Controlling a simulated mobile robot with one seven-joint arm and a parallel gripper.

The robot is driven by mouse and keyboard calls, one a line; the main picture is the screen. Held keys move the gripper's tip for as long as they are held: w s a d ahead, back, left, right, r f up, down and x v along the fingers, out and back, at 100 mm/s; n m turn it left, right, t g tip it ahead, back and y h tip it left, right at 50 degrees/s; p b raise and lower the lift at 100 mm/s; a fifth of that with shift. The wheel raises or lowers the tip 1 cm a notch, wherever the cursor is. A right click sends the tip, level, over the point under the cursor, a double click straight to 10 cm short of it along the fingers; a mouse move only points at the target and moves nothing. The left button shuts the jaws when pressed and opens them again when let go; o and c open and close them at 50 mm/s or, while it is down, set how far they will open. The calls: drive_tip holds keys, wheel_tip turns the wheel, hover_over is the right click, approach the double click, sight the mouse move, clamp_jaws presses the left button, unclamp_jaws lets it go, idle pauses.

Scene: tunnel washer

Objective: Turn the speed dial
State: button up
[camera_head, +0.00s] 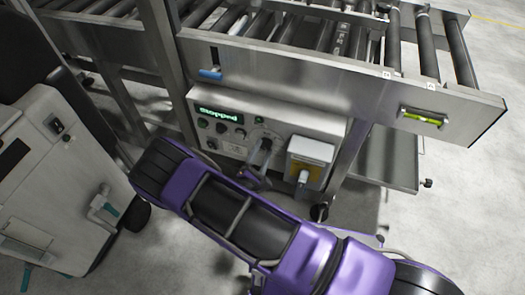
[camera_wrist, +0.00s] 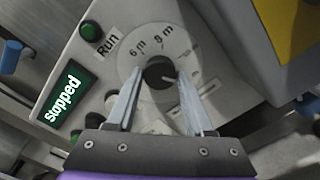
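The speed dial (camera_wrist: 159,73) is a black knob on a pale round scale with printed marks such as "6 m" and "8 m". It is on the front of the control panel (camera_head: 230,149) below the roller conveyor. My gripper (camera_wrist: 161,76) is open, with one finger on each side of the knob. Small gaps seem to show between the fingers and the knob; contact is not clear. In the head view my gripper (camera_head: 264,153) is at the panel's middle and mostly hides the dial.
A green-lit display (camera_head: 218,114) reads "Stopped", with several buttons below it. A green button (camera_wrist: 91,29) labelled "Run" is close to the dial. A box with a yellow plate (camera_head: 304,171) is right of the dial. The conveyor (camera_head: 330,75) overhangs the panel. A white machine (camera_head: 50,180) stands left.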

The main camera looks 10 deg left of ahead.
drive_tip(key=o, duration=0.4)
drive_tip(key=s, duration=0.5)
drive_tip(key=s+a, duration=0.1)
drive_tip(key=s, duration=1.1)
drive_tip(key=shift+s+a, duration=0.2)
drive_tip(key=shift+w+r, duration=0.1)
